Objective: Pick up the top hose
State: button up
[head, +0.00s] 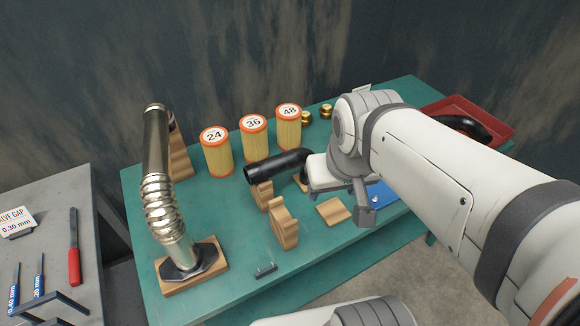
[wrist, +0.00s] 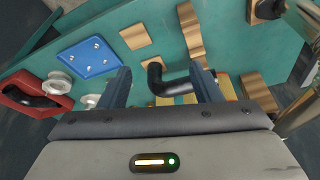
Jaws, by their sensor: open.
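A black bent hose (head: 270,168) rests on wooden supports in the middle of the green table, its open end toward the left and its bend near my gripper. In the wrist view the hose (wrist: 176,86) shows between and beyond the two fingers, partly hidden by the right one. My gripper (wrist: 160,72) is open and empty, with a finger on each side of part of the hose. Contact cannot be told. In the head view my arm and wrist hide the far end of the hose. A second black hose (head: 468,124) lies in a red tray (head: 496,107) at the right.
Three orange-rimmed filters (head: 218,154) stand behind the hose, with brass fittings (head: 326,111) beside them. A tall metal exhaust pipe (head: 157,150) stands at the left. A wooden curved stand (head: 283,225) and a flat wooden block (head: 333,211) are in front. A blue plate (wrist: 90,57) lies nearby.

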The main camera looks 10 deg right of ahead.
aim_at(255, 173)
jog(key=u, duration=2.3)
jog(key=k, duration=1.3)
jog(key=z, duration=1.3)
jog(key=i, duration=1)
